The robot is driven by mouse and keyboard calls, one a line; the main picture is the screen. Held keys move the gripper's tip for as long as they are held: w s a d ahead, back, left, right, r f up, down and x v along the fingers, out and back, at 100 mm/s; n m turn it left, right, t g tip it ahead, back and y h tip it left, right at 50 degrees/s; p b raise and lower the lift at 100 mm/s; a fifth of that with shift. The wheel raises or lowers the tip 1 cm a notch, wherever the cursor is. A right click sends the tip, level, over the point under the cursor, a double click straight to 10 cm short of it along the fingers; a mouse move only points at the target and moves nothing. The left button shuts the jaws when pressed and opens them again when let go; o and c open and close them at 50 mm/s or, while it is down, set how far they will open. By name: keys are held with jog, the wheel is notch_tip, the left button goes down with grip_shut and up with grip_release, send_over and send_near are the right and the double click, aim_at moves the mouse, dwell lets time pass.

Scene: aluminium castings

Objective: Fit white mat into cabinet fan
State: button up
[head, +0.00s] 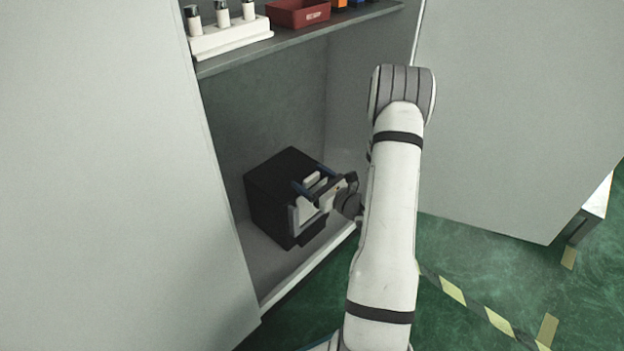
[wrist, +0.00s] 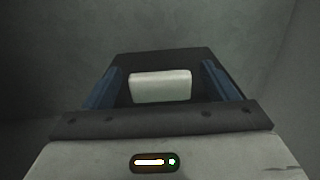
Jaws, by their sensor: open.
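The cabinet fan (head: 275,185) is a black box on the cabinet floor, and its dark body also shows beyond my fingers in the wrist view (wrist: 165,58). The white mat (wrist: 160,86) shows as a pale rounded block between my two blue fingers, against the dark box. I cannot tell if it touches the fan or how far in it sits. My gripper (head: 299,202) is at the front of the black box, and its jaws are open. In the wrist view the fingers (wrist: 162,70) stand apart on either side of the mat. The gripper hides part of the box front.
A shelf (head: 290,42) above carries a white rack with bottles (head: 228,35) and a red bin (head: 298,12). Cabinet doors (head: 95,180) stand at left and right (head: 520,110). Striped tape (head: 480,308) crosses the green floor.

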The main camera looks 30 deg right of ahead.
jog(key=p+v, duration=0.2)
jog(key=v, duration=0.5)
jog(key=shift+s+d, duration=0.15)
jog(key=shift+s, duration=0.25)
dwell(0.3)
